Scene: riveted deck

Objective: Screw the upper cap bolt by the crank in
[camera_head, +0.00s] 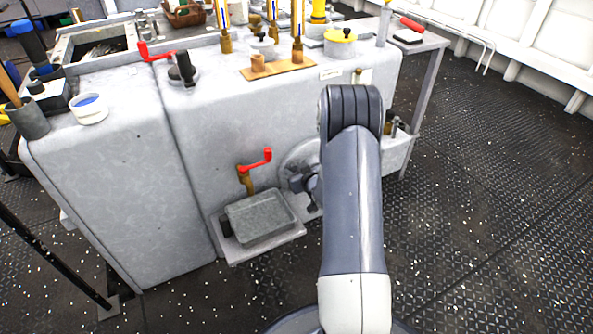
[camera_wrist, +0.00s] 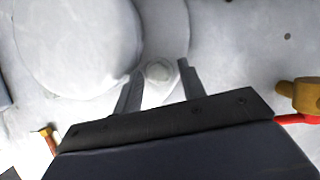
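In the wrist view a pale grey bolt with a faceted head (camera_wrist: 158,72) sits on a round grey boss on the machine's face. My gripper (camera_wrist: 160,78) is open, with one finger to the left of the bolt and one to the right. Gaps show on both sides of the head; I cannot tell how deep the fingertips reach or how far the bolt stands out. A brass fitting with a red crank (camera_wrist: 297,121) is at the right edge. In the head view a red crank (camera_head: 256,160) stands on the machine's front; my arm hides the bolt there.
A large round cover (camera_wrist: 75,40) lies left of the bolt. Another red crank (camera_head: 157,52) is on the machine's top. The deck (camera_head: 490,180) at right is clear.

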